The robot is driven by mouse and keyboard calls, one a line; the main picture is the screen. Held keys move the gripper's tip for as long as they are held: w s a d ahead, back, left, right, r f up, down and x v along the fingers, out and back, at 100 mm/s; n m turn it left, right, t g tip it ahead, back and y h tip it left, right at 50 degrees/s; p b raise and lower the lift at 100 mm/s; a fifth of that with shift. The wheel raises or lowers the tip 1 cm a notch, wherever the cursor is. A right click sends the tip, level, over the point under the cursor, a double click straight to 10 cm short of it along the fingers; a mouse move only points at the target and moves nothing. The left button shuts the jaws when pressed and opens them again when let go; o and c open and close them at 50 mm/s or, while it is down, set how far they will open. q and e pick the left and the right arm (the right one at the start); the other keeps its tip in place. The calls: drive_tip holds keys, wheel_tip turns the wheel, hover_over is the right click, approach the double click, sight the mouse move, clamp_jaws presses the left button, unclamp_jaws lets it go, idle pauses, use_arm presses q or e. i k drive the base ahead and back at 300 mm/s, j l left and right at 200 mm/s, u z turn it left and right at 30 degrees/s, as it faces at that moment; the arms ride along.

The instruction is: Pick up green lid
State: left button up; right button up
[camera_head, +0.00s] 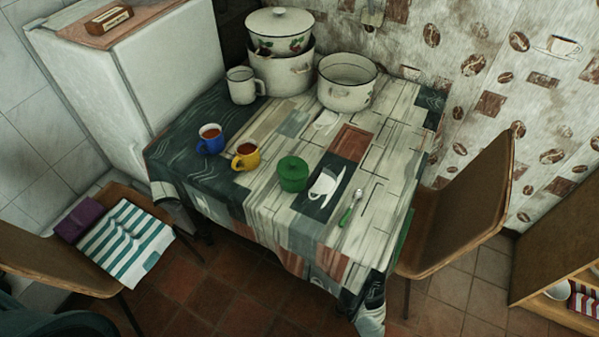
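A small round green container with a green lid (292,163) stands on the table near its middle front, right of the yellow mug. The lid appears to sit on top of the container, with a small knob; the seam between lid and body is hard to make out. Neither of my grippers shows in the head view.
A blue mug (210,139) and a yellow mug (246,156) hold brown liquid left of the green container. A spoon (351,207) with a green handle lies to its right. A white mug (241,85), stacked enamel pots (281,75) and an open pot (347,83) stand behind. Chairs flank the table (390,150).

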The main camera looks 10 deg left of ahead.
sight(290, 167)
drive_tip(key=k+j+z, duration=0.1)
drive_tip(key=j+z, duration=0.25)
drive_tip(key=k+j+z, duration=0.1)
drive_tip(key=z, duration=0.25)
drive_tip(key=k+j+z, duration=0.3)
drive_tip(key=i+j, duration=0.05)
drive_tip(key=i, duration=0.05)
